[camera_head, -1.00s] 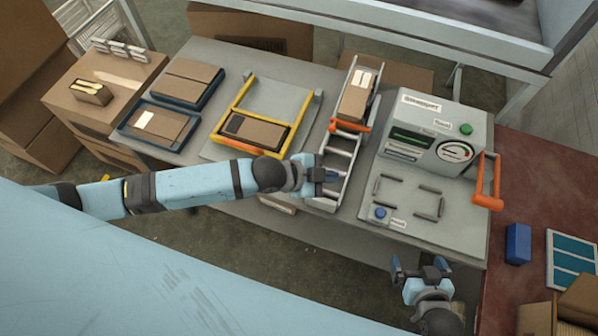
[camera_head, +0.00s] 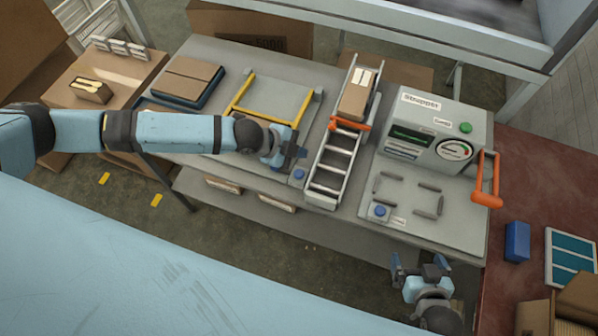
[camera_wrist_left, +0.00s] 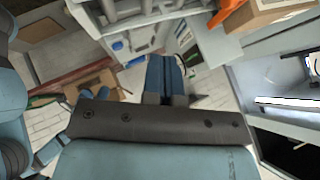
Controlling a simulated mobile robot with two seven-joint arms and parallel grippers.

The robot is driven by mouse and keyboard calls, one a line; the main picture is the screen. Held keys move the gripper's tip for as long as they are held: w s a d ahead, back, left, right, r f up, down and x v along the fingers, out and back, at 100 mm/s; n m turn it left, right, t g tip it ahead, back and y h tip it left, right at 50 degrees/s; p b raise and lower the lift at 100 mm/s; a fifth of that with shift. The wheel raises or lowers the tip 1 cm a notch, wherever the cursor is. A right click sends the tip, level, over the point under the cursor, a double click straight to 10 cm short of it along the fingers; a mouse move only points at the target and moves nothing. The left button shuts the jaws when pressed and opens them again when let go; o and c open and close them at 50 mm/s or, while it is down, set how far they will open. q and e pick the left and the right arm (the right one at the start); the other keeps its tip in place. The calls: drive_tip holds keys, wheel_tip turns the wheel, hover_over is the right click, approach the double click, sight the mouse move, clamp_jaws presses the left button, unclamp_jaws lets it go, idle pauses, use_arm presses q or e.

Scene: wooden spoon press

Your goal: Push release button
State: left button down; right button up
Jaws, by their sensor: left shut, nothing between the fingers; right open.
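My left gripper (camera_head: 296,153) is shut and empty above the front right corner of the yellow-railed fixture (camera_head: 265,90). Its closed fingers show in the left wrist view (camera_wrist_left: 166,74). A small blue button (camera_head: 298,174) on a grey block lies just in front of the fingertips in the head view; they look apart. Another blue button (camera_head: 380,211) with a small label is at the front left of the stamper's base, and a green one (camera_head: 466,128) is on the stamper (camera_head: 415,115). I cannot read which is the release button. My right gripper (camera_head: 422,266) is open in front of the table.
A rail ramp (camera_head: 330,180) with an orange handle (camera_head: 350,124) and a box (camera_head: 357,96) stands right of my left gripper. An orange lever (camera_head: 485,182) is on the stamper's right. My left arm hides part of the table and the front of the yellow-railed fixture.

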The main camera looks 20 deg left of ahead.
use_arm(q)
drive_tip(key=b, duration=0.6)
hover_over(299, 175)
wheel_tip(299, 175, down, 8)
drive_tip(key=shift+r, duration=0.2)
drive_tip(key=shift+f+b, duration=0.3)
drive_tip(key=shift+f, duration=0.1)
idle(0.5)
drive_tip(key=shift+f, duration=0.15)
idle(0.6)
drive_tip(key=shift+f, duration=0.3)
